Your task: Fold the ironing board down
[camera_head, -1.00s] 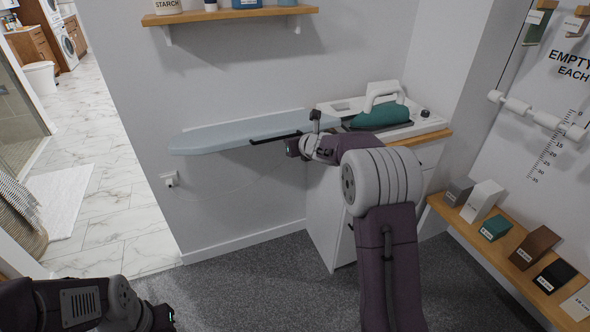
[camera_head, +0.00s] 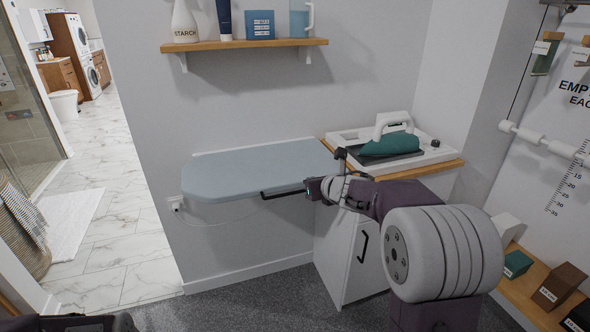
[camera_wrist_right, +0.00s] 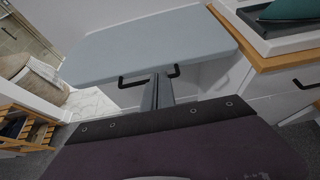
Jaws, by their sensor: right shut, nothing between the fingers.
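The ironing board (camera_head: 245,172), pale blue-grey, juts from the wall left of the cabinet and looks roughly level. A dark bar handle (camera_head: 283,193) runs below its front edge; the handle also shows in the right wrist view (camera_wrist_right: 130,83), below the board (camera_wrist_right: 150,45). My right gripper (camera_head: 309,190) is shut and empty, at the right part of the handle in the head view. In the right wrist view my right gripper (camera_wrist_right: 163,76) points at the handle from the near side. Whether it touches is unclear.
A cabinet (camera_head: 345,255) stands right of the board, with a white tray (camera_head: 437,153) and teal-covered iron (camera_head: 390,144) on top. A wall shelf (camera_head: 240,45) holds bottles and boxes above. A cord hangs below the board from an outlet (camera_head: 176,204). The carpet below is clear.

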